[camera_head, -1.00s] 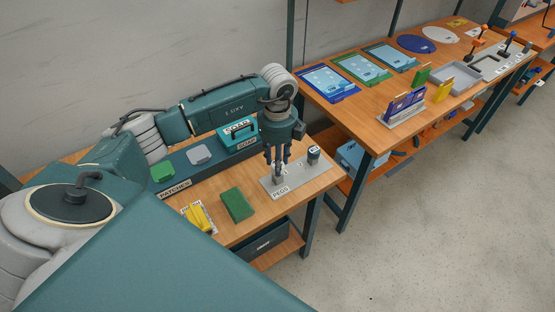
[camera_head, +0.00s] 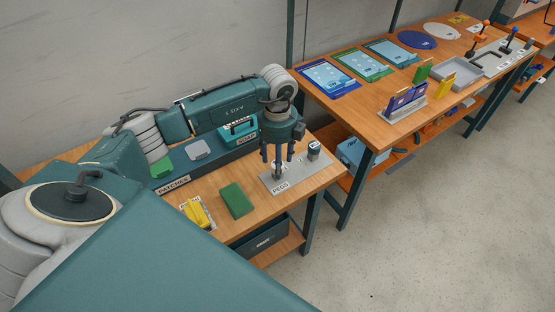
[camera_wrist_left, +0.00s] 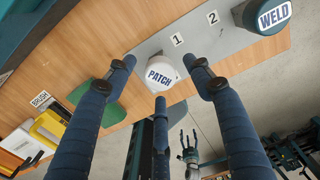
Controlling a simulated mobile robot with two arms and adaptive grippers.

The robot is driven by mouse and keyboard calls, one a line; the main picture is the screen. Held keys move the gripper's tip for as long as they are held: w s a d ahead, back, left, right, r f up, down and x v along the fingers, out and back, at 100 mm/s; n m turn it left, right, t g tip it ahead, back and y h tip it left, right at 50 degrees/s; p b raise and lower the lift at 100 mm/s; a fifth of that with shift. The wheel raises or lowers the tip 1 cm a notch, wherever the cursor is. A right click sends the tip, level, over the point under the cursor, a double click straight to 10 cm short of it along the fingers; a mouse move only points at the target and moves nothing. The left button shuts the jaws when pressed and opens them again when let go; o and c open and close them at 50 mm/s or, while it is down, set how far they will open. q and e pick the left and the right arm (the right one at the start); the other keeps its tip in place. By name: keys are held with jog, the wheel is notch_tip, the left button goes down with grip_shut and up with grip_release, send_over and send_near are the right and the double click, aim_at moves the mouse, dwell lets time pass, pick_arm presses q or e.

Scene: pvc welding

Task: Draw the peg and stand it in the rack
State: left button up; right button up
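The peg with the white cap marked PATCH (camera_wrist_left: 160,72) stands upright on the grey plate labelled PEGS (camera_head: 299,180). The plate shows the numbers 1 and 2 in the left wrist view (camera_wrist_left: 150,47). A dark peg with a white cap marked WELD (camera_wrist_left: 268,16) stands at the plate's far end, also in the head view (camera_head: 314,150). My left gripper (camera_head: 278,166) points down over the PATCH peg. Its three fingers are spread around the cap, with visible gaps. What appears to be my right gripper (camera_wrist_left: 189,138) shows small in the wrist view, fingers apart.
A green block (camera_head: 237,201) and yellow brush (camera_head: 197,214) lie left of the plate. A PATCHES tray (camera_head: 175,186) and SOAP box (camera_head: 240,131) sit behind. Another bench (camera_head: 375,121) with coloured panels stands right, across a gap of floor.

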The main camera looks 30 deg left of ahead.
pick_arm(q)
notch_tip(320, 180, up, 12)
dwell(0.7)
dwell(0.7)
